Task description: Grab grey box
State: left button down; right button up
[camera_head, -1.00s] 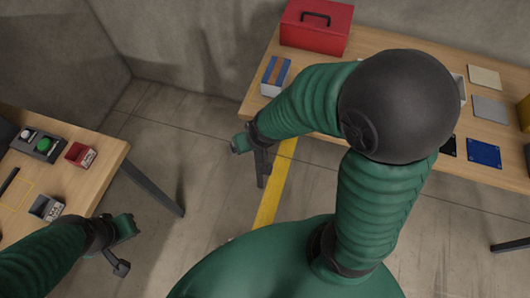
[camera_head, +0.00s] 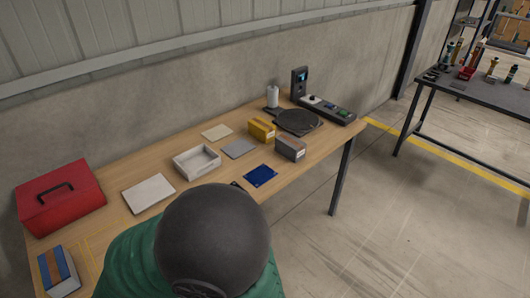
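A grey box (camera_head: 290,149) with a pale label on its side stands on the wooden table (camera_head: 328,145) in the head view, near the table's right front edge. It is upright and nothing touches it from my arms. Neither of my grippers shows in this view. Part of my own green arm with its dark round joint covers the lower middle of the picture and hides some of the table's front.
A yellow box (camera_head: 261,130) and a round black plate (camera_head: 297,121) are close to the grey box. A blue mat (camera_head: 260,175), white tray (camera_head: 197,162) and red toolbox (camera_head: 60,197) lie further left. A dark bench (camera_head: 470,95) stands right, across open floor.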

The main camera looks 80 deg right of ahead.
aim_at(293, 148)
jog(key=k+l+z, duration=0.1)
jog(key=z, duration=2.75)
jog(key=l, duration=0.1)
